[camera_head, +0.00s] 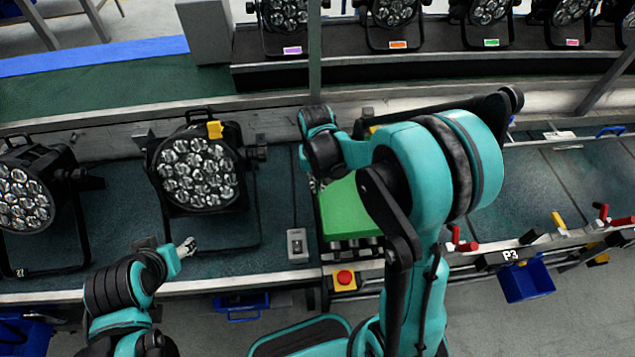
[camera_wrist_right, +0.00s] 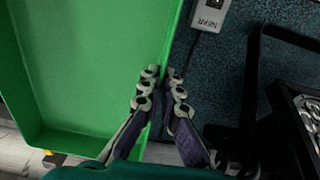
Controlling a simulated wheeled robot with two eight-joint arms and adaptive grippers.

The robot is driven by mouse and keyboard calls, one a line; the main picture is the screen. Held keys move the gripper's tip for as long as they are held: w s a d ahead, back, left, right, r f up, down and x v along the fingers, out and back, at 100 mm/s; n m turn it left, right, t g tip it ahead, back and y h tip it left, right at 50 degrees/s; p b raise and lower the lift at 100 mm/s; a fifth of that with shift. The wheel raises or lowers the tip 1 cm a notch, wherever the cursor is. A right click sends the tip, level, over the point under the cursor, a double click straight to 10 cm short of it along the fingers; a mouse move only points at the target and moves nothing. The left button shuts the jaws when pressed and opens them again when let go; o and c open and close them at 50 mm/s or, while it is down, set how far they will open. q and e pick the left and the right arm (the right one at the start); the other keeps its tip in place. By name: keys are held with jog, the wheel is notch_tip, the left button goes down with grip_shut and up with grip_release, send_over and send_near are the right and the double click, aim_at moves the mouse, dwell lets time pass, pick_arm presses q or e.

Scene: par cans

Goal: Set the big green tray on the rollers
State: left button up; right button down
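The big green tray (camera_head: 350,212) is at the middle of the bench, partly hidden by my right arm. The rollers (camera_head: 352,248) show along its near edge. I cannot tell whether the tray rests on them or hangs just above. In the right wrist view the tray (camera_wrist_right: 85,75) looks empty, and its side wall runs between the fingers of my right gripper (camera_wrist_right: 162,78), which is shut on that wall. In the head view my right gripper (camera_head: 315,185) is at the tray's left edge, mostly hidden. My left gripper (camera_head: 187,247) is empty; its opening is unclear.
A par can (camera_head: 198,172) stands left of the tray, another (camera_head: 25,198) farther left. A grey control box (camera_head: 297,245) and red button (camera_head: 345,279) are close to the tray. More par cans (camera_head: 395,12) line the back shelf. Bare bench (camera_head: 545,190) lies right.

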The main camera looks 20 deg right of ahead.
notch_tip(320, 180, down, 12)
jog(key=b, duration=0.9)
jog(key=shift+f, duration=0.2)
jog(key=c, duration=1.6)
grip_release()
jog(key=shift+c, duration=0.2)
notch_tip(320, 180, up, 12)
jog(key=s+r+t, duration=0.1)
jog(key=s, duration=0.1)
jog(key=s+r+n+t, duration=0.1)
jog(key=s, duration=0.1)
jog(key=s+r+t, duration=0.1)
jog(key=s, duration=0.1)
jog(key=shift+s+a+r, duration=0.35)
jog(key=shift+s+r, duration=0.05)
jog(key=s+t, duration=0.1)
jog(key=s, duration=0.1)
jog(key=s+n+t, duration=0.1)
jog(key=s+t, duration=0.1)
jog(key=s, duration=0.1)
jog(key=shift+s+a+n+t, duration=0.2)
jog(key=shift+n+t, duration=0.1)
jog(key=shift+s+f+t, duration=0.2)
jog(key=shift+s+t, duration=0.1)
